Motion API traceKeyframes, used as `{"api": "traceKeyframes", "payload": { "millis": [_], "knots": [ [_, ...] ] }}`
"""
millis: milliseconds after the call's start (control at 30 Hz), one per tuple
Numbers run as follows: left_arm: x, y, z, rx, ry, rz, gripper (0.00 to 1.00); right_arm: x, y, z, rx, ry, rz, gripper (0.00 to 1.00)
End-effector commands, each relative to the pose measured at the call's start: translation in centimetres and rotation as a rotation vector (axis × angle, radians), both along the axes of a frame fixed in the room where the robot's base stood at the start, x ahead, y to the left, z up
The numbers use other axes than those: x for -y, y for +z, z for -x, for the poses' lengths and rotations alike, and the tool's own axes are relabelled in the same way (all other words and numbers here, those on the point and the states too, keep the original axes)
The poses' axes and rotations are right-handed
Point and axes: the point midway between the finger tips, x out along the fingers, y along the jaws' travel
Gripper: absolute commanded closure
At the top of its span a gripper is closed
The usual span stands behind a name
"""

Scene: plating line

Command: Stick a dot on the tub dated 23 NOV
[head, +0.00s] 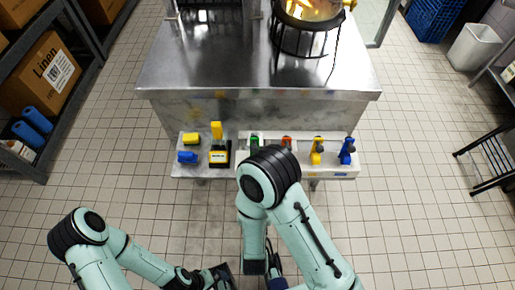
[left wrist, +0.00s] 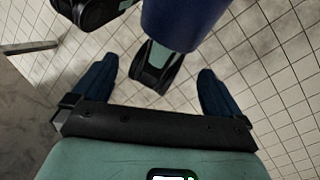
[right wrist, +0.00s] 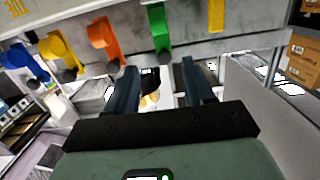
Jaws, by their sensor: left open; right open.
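No tub with a readable date shows in any view. Coloured dispensers stand on the shelf: green (head: 254,142), orange (head: 286,142), yellow (head: 317,150) and blue (head: 347,150). In the right wrist view the green (right wrist: 160,32), orange (right wrist: 104,40), yellow (right wrist: 60,50) and blue (right wrist: 24,62) ones run along the top. My right gripper (right wrist: 161,90) is open and empty, pointing below the row; in the head view I cannot make out its fingers. My left gripper (left wrist: 155,90) is open and empty over the tiled floor, away from the shelf.
A steel table (head: 210,60) with a pan stand (head: 303,35) is behind the shelf. A rack with boxes (head: 42,75) stands left.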

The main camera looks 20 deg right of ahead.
Motion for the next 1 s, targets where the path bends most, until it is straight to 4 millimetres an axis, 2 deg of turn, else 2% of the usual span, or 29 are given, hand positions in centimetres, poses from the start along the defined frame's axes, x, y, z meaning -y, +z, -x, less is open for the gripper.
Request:
{"api": "traceKeyframes", "payload": {
  "millis": [100,167,367,667,1000],
  "knots": [
    [0.0,-0.4,0.1,0.0,0.0,0.0,0.0,-0.6,1.9,0.4,0.086,0.002,0.034,0.47],
    [0.0,-0.6,0.1,0.001,0.0,0.0,0.0,-0.7,2.2,0.4,0.1,0.0,0.039,0.47],
    [0.0,-2.2,-0.4,0.022,0.005,-0.004,0.0,-0.4,2.0,-0.4,0.102,-0.008,0.036,0.47],
    [-0.1,-5.8,-2.1,0.079,0.018,-0.013,0.0,0.2,1.8,-2.4,0.103,-0.001,0.038,0.47],
    [-2.7,-10.5,-7.6,0.227,0.079,-0.086,0.0,0.3,1.9,-3.7,0.1,-0.007,0.038,0.47]
  ]
}}
